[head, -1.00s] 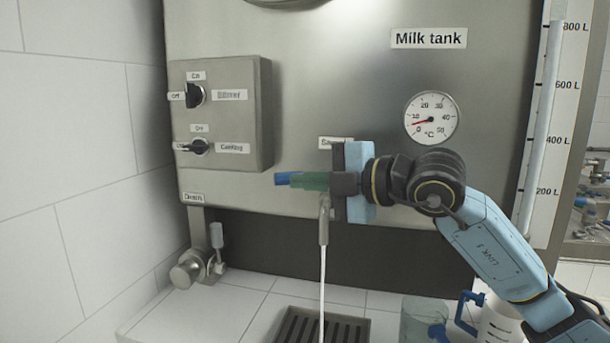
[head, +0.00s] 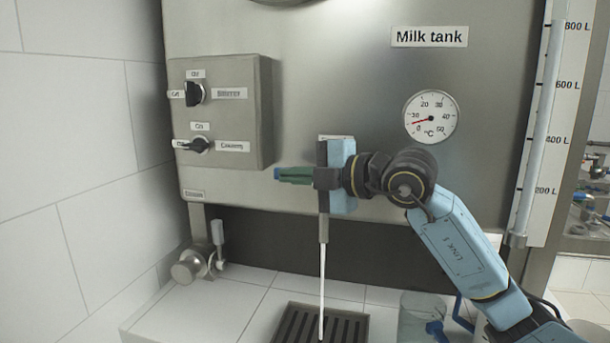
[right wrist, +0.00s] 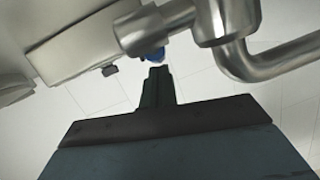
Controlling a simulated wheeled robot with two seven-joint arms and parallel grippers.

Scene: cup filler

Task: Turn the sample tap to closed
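The sample tap (head: 323,228) sticks out under the milk tank, and a white stream runs from its spout. Its blue handle (head: 277,173) points left, with only its end showing past my right gripper's green fingers. My right gripper (head: 290,176) reaches in from the right, its fingers lying along the handle and hiding most of it. In the right wrist view, a bit of blue handle (right wrist: 155,55) shows just beyond the dark fingertip, beside the steel tap body (right wrist: 180,25). The gap between the fingers is hidden. My left gripper is out of view.
The steel milk tank (head: 330,90) stands close behind the gripper. A switch box (head: 245,130) with two knobs is at left. A dark drain grate (head: 300,312) lies below the stream. A clear jug (head: 412,312) stands at lower right.

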